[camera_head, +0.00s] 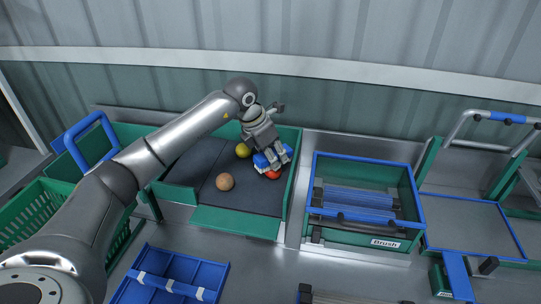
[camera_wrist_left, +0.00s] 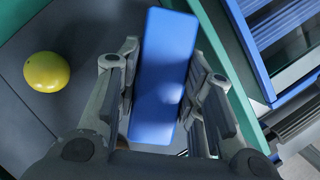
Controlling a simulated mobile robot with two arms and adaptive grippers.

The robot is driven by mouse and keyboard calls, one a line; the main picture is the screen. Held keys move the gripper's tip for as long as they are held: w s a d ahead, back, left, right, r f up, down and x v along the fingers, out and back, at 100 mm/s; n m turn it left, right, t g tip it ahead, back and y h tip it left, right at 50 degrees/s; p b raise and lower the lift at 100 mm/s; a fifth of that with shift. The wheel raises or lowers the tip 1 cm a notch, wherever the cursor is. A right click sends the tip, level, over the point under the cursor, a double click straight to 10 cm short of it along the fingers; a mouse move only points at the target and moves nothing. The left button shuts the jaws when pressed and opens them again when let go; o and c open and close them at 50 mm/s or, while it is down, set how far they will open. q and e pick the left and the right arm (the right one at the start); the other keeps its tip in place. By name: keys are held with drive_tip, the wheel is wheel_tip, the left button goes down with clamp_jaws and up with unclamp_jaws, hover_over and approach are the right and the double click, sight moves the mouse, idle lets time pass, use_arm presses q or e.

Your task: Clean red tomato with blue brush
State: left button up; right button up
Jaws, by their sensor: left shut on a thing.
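The red tomato (camera_head: 272,175) lies on the dark mat of the green-walled tray (camera_head: 235,221), near its right wall. My left gripper (camera_head: 272,160) is shut on the blue brush (camera_head: 261,161) right above the tomato. The brush covers part of the tomato; I cannot tell if they touch. In the left wrist view the brush (camera_wrist_left: 162,80) sits between the fingers of my left gripper (camera_wrist_left: 165,95), and the tomato is hidden. My right gripper is not in view.
A yellow tomato (camera_head: 243,151) and an orange-brown one (camera_head: 225,182) lie on the mat. The yellow one shows in the left wrist view (camera_wrist_left: 46,72). A box labelled Brush (camera_head: 384,243) stands to the right. A blue divided tray (camera_head: 180,264) is in front.

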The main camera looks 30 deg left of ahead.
use_arm(q)
drive_tip(key=shift+s+f, duration=0.1)
drive_tip(key=shift+f, duration=0.1)
drive_tip(key=shift+w+r+p, duration=0.2)
drive_tip(key=shift+r+p, duration=0.6)
drive_tip(key=shift+r, duration=0.45)
drive_tip(key=shift+r+p, duration=1)
drive_tip(key=shift+r, duration=0.85)
drive_tip(key=shift+f, duration=0.1)
